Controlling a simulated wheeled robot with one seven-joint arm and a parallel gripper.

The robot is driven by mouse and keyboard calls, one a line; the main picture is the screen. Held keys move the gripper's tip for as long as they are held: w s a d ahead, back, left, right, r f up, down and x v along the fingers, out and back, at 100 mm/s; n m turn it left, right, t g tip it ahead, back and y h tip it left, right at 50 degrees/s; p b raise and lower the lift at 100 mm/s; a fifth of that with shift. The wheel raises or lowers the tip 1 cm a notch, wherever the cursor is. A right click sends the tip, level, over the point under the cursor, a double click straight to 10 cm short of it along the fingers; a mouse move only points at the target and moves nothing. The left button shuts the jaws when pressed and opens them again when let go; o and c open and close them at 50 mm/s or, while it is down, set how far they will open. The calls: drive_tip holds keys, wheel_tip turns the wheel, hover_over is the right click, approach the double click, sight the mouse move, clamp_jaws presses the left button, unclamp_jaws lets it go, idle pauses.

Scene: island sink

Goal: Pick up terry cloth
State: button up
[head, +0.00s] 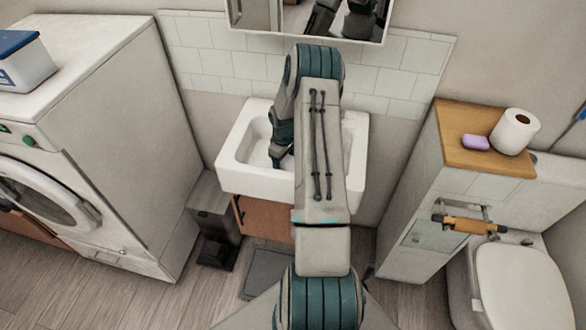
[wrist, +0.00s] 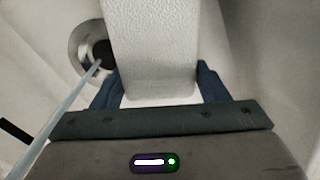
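A long white block with a nubbly, cloth-like surface, which looks like the terry cloth (wrist: 152,45), fills the upper middle of the wrist view. My gripper (wrist: 160,80) looks open, with one dark blue finger at each side of the cloth. The gaps at the cloth's sides are very small, and whether the fingers touch it is unclear. In the head view my gripper (head: 278,155) points down into the left part of the white sink. The cloth cannot be made out in the head view; my arm covers the middle of the basin.
The white sink (head: 235,180) has raised walls around my gripper. A drain (wrist: 83,48) and a thin pale rod or stream (wrist: 62,108) show left of the cloth. A washing machine (head: 135,130) stands left; a wooden-topped cabinet (head: 460,140) and toilet (head: 520,285) stand right.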

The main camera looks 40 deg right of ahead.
drive_tip(key=shift+r, duration=0.1)
drive_tip(key=shift+c, duration=0.4)
drive_tip(key=shift+r, duration=0.4)
wheel_tip(320, 180, up, 17)
drive_tip(key=b, duration=0.3)
drive_tip(key=shift+a, duration=0.1)
idle(0.8)
